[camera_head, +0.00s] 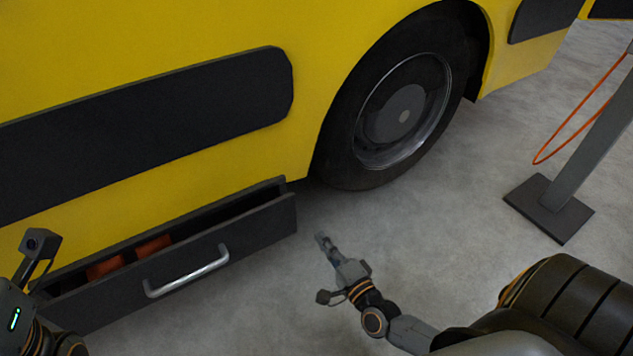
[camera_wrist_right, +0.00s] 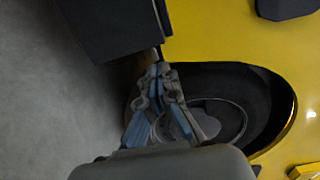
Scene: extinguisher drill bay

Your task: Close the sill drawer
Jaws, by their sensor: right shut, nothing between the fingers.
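The sill drawer (camera_head: 180,275) is a long dark drawer low on the yellow vehicle's side. It stands open, pulled out from the sill, with a silver bar handle (camera_head: 187,272) on its front. Orange items (camera_head: 105,267) lie inside. My right gripper (camera_head: 323,241) is shut and empty, just right of the drawer's right end and apart from the handle. In the right wrist view my shut fingertips (camera_wrist_right: 158,70) are near the dark drawer's corner (camera_wrist_right: 112,28); I cannot tell whether they touch. Part of my left arm shows at the lower left, but its fingers do not.
The yellow vehicle (camera_head: 180,40) with a black wheel (camera_head: 405,110) stands behind. A grey post on a dark base plate (camera_head: 550,208), with an orange cable loop (camera_head: 540,160), stands at the right. The concrete floor in front of the drawer and wheel is clear.

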